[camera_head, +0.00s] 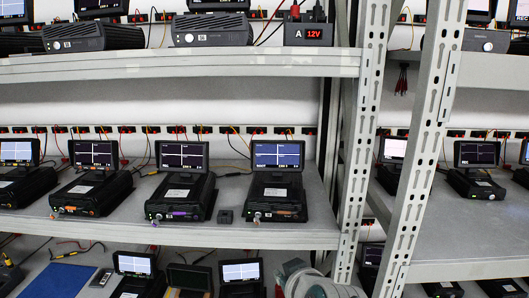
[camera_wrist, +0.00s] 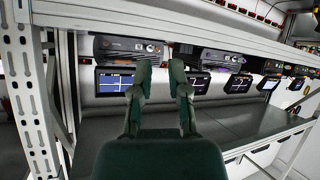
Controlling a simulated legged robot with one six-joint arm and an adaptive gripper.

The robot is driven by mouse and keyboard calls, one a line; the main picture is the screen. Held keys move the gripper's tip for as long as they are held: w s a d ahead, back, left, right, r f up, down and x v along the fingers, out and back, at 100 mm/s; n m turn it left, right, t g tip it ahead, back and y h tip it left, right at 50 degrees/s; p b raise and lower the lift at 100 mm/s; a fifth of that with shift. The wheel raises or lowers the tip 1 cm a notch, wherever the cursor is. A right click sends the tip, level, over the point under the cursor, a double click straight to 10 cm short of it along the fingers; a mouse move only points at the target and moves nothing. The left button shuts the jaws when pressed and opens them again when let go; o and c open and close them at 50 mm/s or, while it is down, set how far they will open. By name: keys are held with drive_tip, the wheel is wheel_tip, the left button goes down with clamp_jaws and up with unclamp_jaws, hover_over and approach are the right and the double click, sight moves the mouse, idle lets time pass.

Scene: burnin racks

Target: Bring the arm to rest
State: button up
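My gripper (camera_wrist: 159,80) shows in the wrist view, its two dark green fingers apart with nothing between them. It points toward a rack shelf (camera_wrist: 250,128) with black devices and small screens behind and above it.
In the head view, the middle shelf (camera_head: 120,228) holds several black devices with screens, including one with a blue screen (camera_head: 277,155). Perforated posts (camera_head: 425,140) stand at the right. A 12V supply (camera_head: 307,33) sits on the upper shelf. A post (camera_wrist: 28,90) is at the wrist view's left.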

drive_tip(key=s+d+f+m+g+h, duration=0.1)
drive_tip(key=s+d+m+g, duration=0.1)
drive_tip(key=s+d, duration=0.3)
drive_tip(key=s+d+f+m+g+h, duration=0.1)
drive_tip(key=s+d+m+g+h, duration=0.1)
drive_tip(key=s+d, duration=0.4)
drive_tip(key=s+m+g, duration=0.1)
drive_tip(key=s, duration=0.4)
drive_tip(key=shift+d+f+m+g+h, duration=0.15)
drive_tip(key=shift+f+m+g+h, duration=0.15)
drive_tip(key=shift+g, duration=0.1)
